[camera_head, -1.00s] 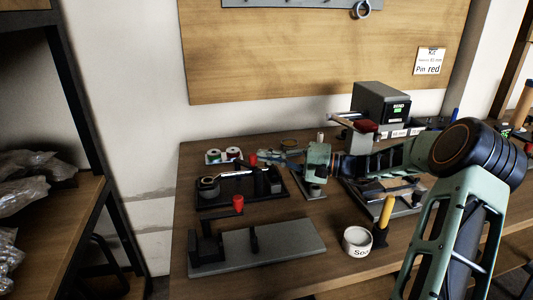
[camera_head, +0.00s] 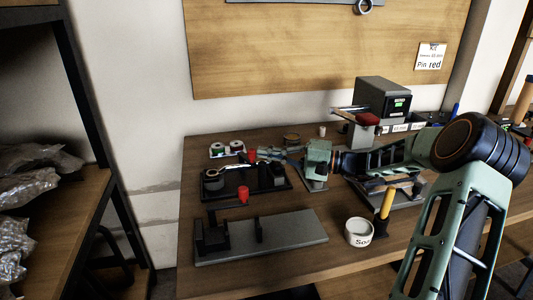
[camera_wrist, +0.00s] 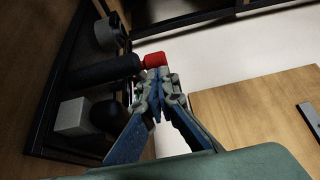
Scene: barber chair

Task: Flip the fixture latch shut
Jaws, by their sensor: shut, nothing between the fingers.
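A black fixture base (camera_head: 220,194) stands mid-bench in the head view. A latch lever with a red tip (camera_head: 250,154) rises at its back, seen only in part. In the wrist view the black lever (camera_wrist: 98,72) ends in the red tip (camera_wrist: 153,58). My gripper (camera_head: 277,152) is shut and empty, just right of that tip in the head view. In the wrist view my fingertips (camera_wrist: 154,76) are right beside the red tip; whether they touch it I cannot tell.
A spool tray (camera_head: 217,156) sits behind the fixture.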

